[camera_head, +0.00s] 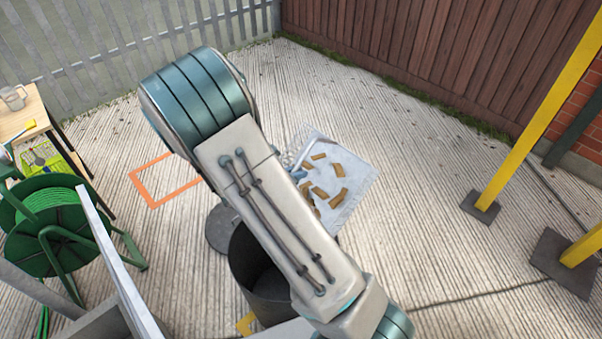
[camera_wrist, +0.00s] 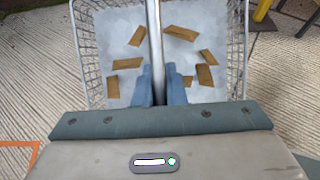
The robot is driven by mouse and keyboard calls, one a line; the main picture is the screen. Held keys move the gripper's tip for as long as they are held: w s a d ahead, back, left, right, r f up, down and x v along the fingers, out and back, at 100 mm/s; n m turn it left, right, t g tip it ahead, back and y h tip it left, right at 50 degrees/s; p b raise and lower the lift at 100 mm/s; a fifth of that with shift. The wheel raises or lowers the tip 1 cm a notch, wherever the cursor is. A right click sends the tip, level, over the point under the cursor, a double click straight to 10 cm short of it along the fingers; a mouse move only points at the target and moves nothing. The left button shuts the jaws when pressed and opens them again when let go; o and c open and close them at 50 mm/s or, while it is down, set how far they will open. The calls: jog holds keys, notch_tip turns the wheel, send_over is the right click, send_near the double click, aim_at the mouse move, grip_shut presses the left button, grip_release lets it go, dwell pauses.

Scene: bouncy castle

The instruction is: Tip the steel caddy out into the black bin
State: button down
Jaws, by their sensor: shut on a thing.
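The steel caddy (camera_head: 357,172) is a wire basket with a pale lining and several flat brown pieces in it. In the wrist view the caddy (camera_wrist: 88,62) fills the top, with its steel handle bar (camera_wrist: 154,32) running across the middle. My gripper (camera_wrist: 160,90) has its blue fingers shut on this bar. In the head view my arm hides most of the gripper and part of the caddy. The black bin (camera_head: 252,268) stands open below and left of the caddy, partly behind my arm. The part of its inside that shows looks dark and empty.
A dark round disc (camera_head: 220,228) lies beside the bin. An orange square outline (camera_head: 148,203) is on the ground. A green hose reel (camera_head: 55,222) and a wooden table (camera_head: 22,115) stand left. Yellow posts (camera_head: 530,130) stand right. The ground behind is clear.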

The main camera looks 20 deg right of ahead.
jog(key=shift+s+a+r+t+h+b, duration=0.1)
jog(key=shift+s+a+t+h+b, duration=0.1)
jog(key=shift+s+a+h+b, duration=0.3)
jog(key=shift+s+a+r+t+h+b, duration=0.1)
jog(key=shift+a+t+h+b, duration=0.1)
jog(key=shift+a+h, duration=0.5)
jog(key=shift+s+a+r+t+h+b, duration=0.1)
jog(key=shift+s+a+t+h+b, duration=0.2)
jog(key=shift+a, duration=0.6)
jog(key=shift+s+a+f+t+h+b, duration=0.15)
jog(key=shift+s+a+h+b, duration=0.1)
jog(key=shift+a+h+b, duration=0.35)
jog(key=shift+s+a+f+t+h+b, duration=0.1)
jog(key=shift+s+a+t+h+b, duration=0.15)
jog(key=shift+a, duration=0.5)
jog(key=shift+s+a+f+t+h+b, duration=0.2)
jog(key=shift+s+a+f+h+b, duration=0.15)
jog(key=shift+a+h+b, duration=0.35)
jog(key=shift+s+a+f+t+h+b, duration=0.25)
jog(key=shift+s+a+h+b, duration=0.15)
jog(key=shift+a+h, duration=0.45)
jog(key=shift+s+a+f+t+h+b, duration=0.15)
jog(key=shift+s+a+f+h+b, duration=0.3)
jog(key=shift+a, duration=0.55)
jog(key=shift+w+r, duration=0.1)
jog(key=shift+r, duration=0.05)
